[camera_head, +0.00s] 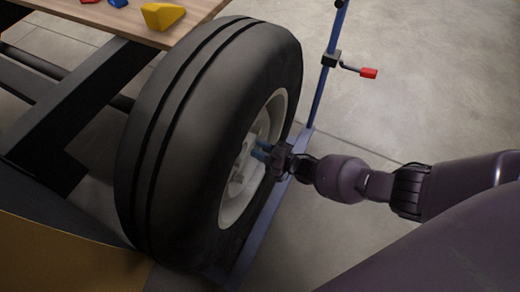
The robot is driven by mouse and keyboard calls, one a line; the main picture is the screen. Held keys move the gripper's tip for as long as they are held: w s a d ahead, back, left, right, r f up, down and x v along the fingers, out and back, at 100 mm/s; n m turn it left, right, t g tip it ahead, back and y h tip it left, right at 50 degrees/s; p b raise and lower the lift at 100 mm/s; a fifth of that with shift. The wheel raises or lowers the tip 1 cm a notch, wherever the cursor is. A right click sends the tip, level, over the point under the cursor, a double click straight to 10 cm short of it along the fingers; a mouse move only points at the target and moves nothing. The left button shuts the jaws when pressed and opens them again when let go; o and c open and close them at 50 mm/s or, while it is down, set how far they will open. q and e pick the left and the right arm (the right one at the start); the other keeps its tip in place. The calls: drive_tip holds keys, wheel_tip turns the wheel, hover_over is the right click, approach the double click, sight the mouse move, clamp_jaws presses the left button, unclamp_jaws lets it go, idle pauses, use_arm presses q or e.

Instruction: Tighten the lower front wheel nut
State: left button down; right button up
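A large black tyre (180,140) with a pale rim (236,212) stands upright in the middle of the head view. The wheel face is turned to the right and seen at a steep angle. Small dark wheel nuts (238,178) show dimly around the hub. My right gripper (259,151) reaches in from the right, with its bluish fingertips inside the rim, close to the hub. The fingers and the hub overlap in this view. I cannot tell whether they touch a nut, or which one. My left gripper is not in view.
A blue post (325,85) with a red-handled crank (368,73) stands behind the wheel on a blue base rail (262,225). A wooden bed (90,20) carrying a yellow wedge (162,15) is at the upper left. Black frame beams (75,90) lie left. Concrete floor is clear at the upper right.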

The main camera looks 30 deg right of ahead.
drive_tip(key=c, duration=0.4)
